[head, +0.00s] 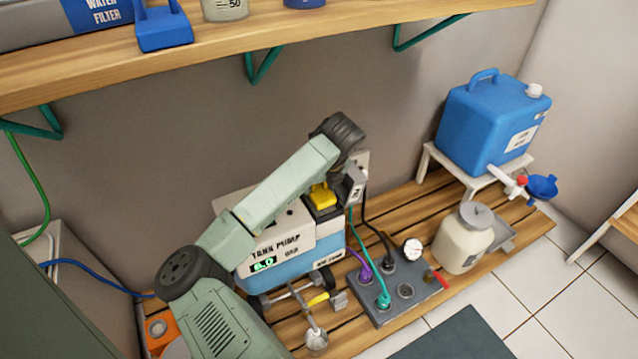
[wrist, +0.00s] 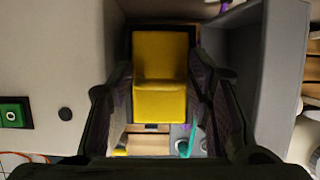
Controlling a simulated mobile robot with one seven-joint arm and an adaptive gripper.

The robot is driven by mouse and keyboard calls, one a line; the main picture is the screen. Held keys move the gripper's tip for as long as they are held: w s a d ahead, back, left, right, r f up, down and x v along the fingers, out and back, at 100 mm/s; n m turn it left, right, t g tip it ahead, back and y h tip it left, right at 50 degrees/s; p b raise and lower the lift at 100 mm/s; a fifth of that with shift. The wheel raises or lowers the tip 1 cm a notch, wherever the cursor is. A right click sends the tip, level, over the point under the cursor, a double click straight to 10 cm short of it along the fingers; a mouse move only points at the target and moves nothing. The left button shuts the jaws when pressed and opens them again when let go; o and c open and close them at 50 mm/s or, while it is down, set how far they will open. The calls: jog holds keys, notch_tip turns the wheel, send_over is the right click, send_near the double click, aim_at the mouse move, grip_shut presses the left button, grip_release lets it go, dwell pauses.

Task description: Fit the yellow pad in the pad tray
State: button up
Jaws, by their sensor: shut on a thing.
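The yellow pad (wrist: 160,75) sits between the two fingers of my gripper (wrist: 163,105) in the wrist view. My gripper is shut on it. In the head view the yellow pad (head: 321,196) shows just below my wrist, over a dark recess at the top right of the tank pump unit (head: 285,243). A dark frame (wrist: 163,28) edges the pad's far side in the wrist view. I take this dark recess to be the pad tray, but I cannot tell whether the pad is seated in it or just above it.
Right of the pump, a grey socket panel (head: 404,291) carries purple, green and black cables. A cream jar (head: 464,238) and a blue water container (head: 490,125) on a white stand are further right. A wooden shelf (head: 300,32) runs above my arm.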

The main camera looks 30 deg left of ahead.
aim_at(321, 191)
jog(key=shift+f+b, duration=1.5)
jog(key=shift+f, duration=0.4)
jog(key=c, duration=0.3)
jog(key=shift+s+f+b, duration=0.1)
jog(key=shift+b, duration=0.2)
jog(key=shift+c, duration=0.4)
jog(key=shift+r, duration=0.45)
jog(key=shift+c, duration=0.3)
jog(key=shift+d, duration=0.2)
dwell(0.4)
